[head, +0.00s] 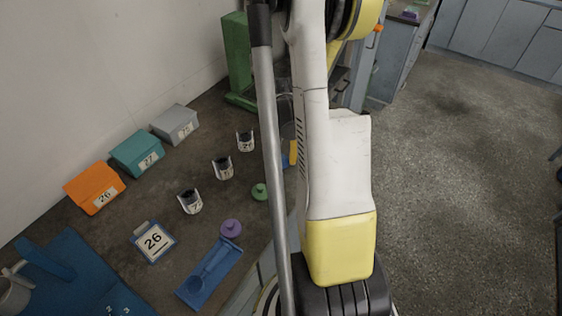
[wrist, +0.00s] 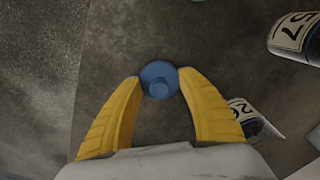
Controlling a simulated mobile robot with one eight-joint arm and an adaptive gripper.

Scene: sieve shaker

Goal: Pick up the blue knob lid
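The blue knob lid (wrist: 158,70) shows in the wrist view as a round disc with a small round knob. It lies between the two yellow fingertips of my gripper (wrist: 160,80), its edges very close to both tips. The fingers stand about a lid's width apart; I cannot tell whether they press on the rim, or whether the lid rests on the table. In the head view my arm hides most of my gripper and the lid, with only a bit of yellow and blue beside the pole.
In the head view, a green lid (head: 259,192), a purple lid (head: 231,228) and labelled jars (head: 223,168) stand left of my arm. Orange (head: 95,188), teal (head: 137,153) and grey (head: 175,124) boxes line the wall.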

